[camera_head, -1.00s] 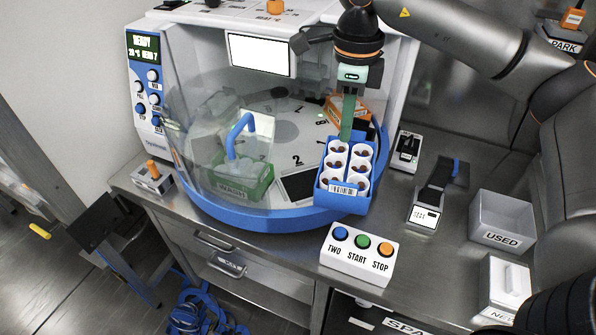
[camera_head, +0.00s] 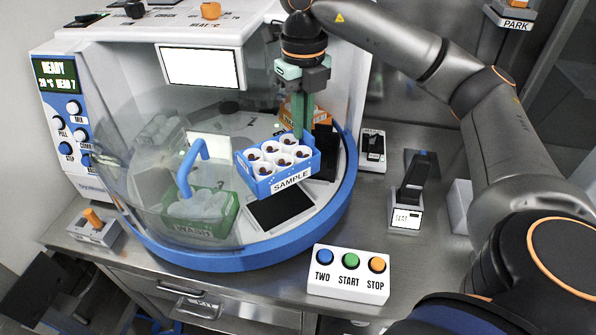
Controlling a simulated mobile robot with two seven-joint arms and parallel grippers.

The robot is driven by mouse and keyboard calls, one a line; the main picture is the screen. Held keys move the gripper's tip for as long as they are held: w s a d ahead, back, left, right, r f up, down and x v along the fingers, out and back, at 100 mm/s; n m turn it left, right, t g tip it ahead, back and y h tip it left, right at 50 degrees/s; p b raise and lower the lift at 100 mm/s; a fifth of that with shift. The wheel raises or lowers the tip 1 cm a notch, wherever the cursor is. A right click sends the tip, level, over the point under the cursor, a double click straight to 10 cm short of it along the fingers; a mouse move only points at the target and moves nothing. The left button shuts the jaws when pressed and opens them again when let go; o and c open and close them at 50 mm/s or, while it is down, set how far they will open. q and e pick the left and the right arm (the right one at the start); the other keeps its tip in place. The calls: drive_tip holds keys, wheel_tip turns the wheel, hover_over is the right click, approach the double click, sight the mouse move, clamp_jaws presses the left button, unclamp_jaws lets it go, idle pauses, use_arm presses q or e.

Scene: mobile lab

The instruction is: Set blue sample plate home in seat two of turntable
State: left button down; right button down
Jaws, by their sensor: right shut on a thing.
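The blue sample plate (camera_head: 290,181) holds several white cups with dark contents, and its SAMPLE label faces front. My right gripper (camera_head: 300,135) is shut on its back edge with green fingers and holds it in the opening of the machine. The plate looks raised above the turntable (camera_head: 318,203). A dark rectangular seat (camera_head: 281,213) shows just below and in front of the plate. I cannot read its number, and the plate hides part of the turntable behind it. My left gripper is not in view.
A clear curved cover (camera_head: 115,165) closes the machine's left side. Behind it is a green WASH tray (camera_head: 225,222) with a blue handle. An orange rack (camera_head: 290,112) stands behind the plate. A button box (camera_head: 348,275) is in front of the blue rim (camera_head: 300,240).

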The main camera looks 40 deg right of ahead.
sight(302, 145)
wheel_tip(302, 145, down, 5)
drive_tip(key=shift+f, duration=2.4)
drive_tip(key=shift+f, duration=0.1)
drive_tip(key=c, duration=1.5)
unclamp_jaws()
drive_tip(key=shift+f, duration=0.1)
drive_tip(key=o, duration=0.5)
drive_tip(key=shift+r, duration=0.35)
wheel_tip(302, 145, up, 12)
drive_tip(key=shift+f, duration=0.1)
